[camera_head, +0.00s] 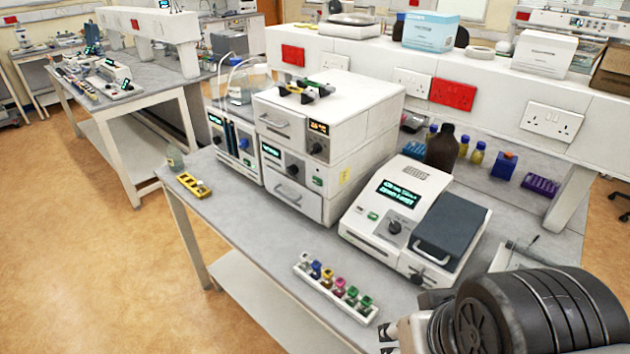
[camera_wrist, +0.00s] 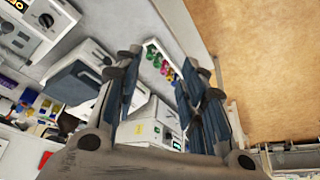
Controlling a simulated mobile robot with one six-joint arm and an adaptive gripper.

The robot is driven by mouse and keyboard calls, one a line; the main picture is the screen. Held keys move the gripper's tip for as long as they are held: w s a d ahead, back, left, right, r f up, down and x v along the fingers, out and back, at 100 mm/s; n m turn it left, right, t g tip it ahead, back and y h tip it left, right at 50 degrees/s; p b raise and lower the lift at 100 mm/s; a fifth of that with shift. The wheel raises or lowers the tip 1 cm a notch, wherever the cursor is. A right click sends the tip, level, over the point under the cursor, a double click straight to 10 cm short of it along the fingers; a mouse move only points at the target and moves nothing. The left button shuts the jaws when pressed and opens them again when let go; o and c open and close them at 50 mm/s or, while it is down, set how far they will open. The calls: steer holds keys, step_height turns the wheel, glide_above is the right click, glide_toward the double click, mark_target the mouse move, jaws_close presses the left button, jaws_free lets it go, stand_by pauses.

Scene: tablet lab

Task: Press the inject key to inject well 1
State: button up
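No key marked inject can be made out in either view. In the wrist view, my gripper (camera_wrist: 160,75) is open and empty, its dark fingers spread apart. A white device with a small lit display (camera_wrist: 152,128) shows partly between the fingers, its keys too small to tell. In the head view, my dark arm fills the lower right corner, and my fingers are mostly hidden or out of frame. A white instrument (camera_head: 375,222) with a lit display, a knob and a grey lid stands on the bench to the arm's left. Well 1 cannot be identified.
A white rack of coloured-cap vials (camera_head: 305,269) lies near the bench's front edge; it also shows in the wrist view (camera_wrist: 148,47). Stacked white units (camera_head: 345,95) stand further left. A brown bottle (camera_head: 440,148) stands behind.

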jaws_close()
stand_by(1.4)
